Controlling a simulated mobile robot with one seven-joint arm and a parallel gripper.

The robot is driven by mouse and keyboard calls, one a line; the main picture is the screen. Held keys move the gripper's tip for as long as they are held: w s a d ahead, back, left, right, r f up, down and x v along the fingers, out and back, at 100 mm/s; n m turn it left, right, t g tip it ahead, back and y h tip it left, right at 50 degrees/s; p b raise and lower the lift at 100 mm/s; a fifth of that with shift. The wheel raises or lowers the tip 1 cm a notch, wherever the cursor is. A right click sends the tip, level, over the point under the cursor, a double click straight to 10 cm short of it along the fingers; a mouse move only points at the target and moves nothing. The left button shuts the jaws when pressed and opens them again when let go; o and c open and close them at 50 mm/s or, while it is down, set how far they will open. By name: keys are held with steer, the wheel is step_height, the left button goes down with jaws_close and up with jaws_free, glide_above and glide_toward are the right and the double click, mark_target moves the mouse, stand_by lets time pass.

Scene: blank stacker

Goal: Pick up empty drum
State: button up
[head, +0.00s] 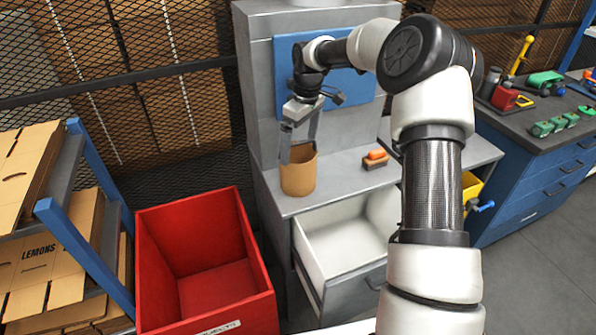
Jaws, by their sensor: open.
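A tan, open-topped drum (298,176) stands upright on the grey ledge of the machine. My gripper (299,152) points down from above at the drum, with its fingers apart. The fingertips reach the level of the drum's rim, one near the left side and one near the right. I cannot tell whether they touch the drum. The drum's inside is mostly hidden from this angle.
An orange-red block (375,159) lies on the ledge to the right of the drum. Below is an open white drawer (345,247). A large red bin (153,222) stands to the left, beside a rack of cardboard (38,240). A blue workbench (535,175) is at the right.

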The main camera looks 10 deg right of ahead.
steer(key=f, duration=0.5)
steer(key=w+f, duration=0.1)
steer(key=f, duration=0.2)
steer(key=shift+a+f, duration=0.15)
steer(key=shift+a, duration=0.2)
steer(key=c, duration=1)
steer(key=shift+s, duration=0.1)
